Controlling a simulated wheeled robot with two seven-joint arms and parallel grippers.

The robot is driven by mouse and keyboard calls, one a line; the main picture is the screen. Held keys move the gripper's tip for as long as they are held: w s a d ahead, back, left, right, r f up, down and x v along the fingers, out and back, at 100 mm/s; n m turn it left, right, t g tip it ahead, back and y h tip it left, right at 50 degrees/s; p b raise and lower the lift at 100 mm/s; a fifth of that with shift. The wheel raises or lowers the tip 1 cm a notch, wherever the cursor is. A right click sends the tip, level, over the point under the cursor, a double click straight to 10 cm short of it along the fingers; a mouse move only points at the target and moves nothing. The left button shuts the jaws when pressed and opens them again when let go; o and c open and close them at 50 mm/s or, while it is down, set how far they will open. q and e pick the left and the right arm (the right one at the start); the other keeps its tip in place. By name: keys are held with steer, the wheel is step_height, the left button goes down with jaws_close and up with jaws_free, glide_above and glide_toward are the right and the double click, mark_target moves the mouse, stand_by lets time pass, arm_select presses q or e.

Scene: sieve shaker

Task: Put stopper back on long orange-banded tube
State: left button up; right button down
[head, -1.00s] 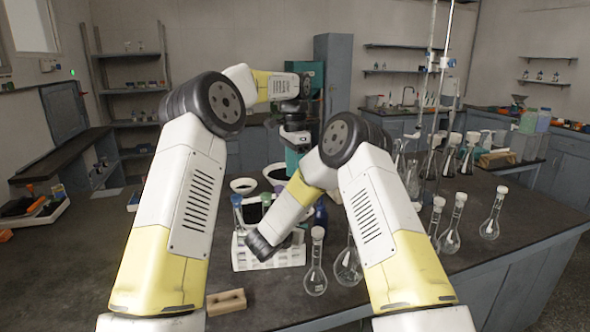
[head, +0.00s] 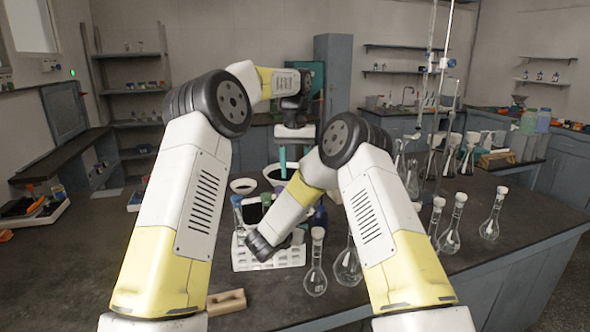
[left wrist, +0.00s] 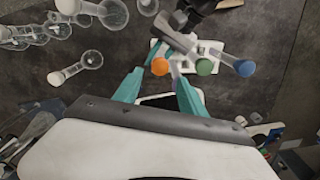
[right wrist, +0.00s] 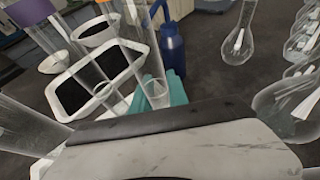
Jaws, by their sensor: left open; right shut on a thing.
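In the left wrist view the white rack (left wrist: 158,50) holds upright tubes with orange (left wrist: 160,67), green (left wrist: 204,67) and blue (left wrist: 245,68) tops. My left gripper (left wrist: 158,90) is open, its teal fingers apart below the orange top in that picture. Nothing is clearly gripped between them. In the right wrist view my right gripper (right wrist: 160,98) is shut on a small clear piece (right wrist: 155,88), which looks like a stopper. In the head view my right wrist partly hides the rack (head: 270,262).
Round flasks (head: 316,275) stand right of the rack. A dark blue bottle (right wrist: 171,50) and a white-rimmed dark tray (right wrist: 142,55) are close to my right gripper. A wooden block (head: 226,302) lies in front.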

arm_select(q)
steer(key=shift+f, duration=4)
jaws_close()
steer(key=shift+o, duration=0.7)
jaws_free()
steer(key=shift+r, duration=0.1)
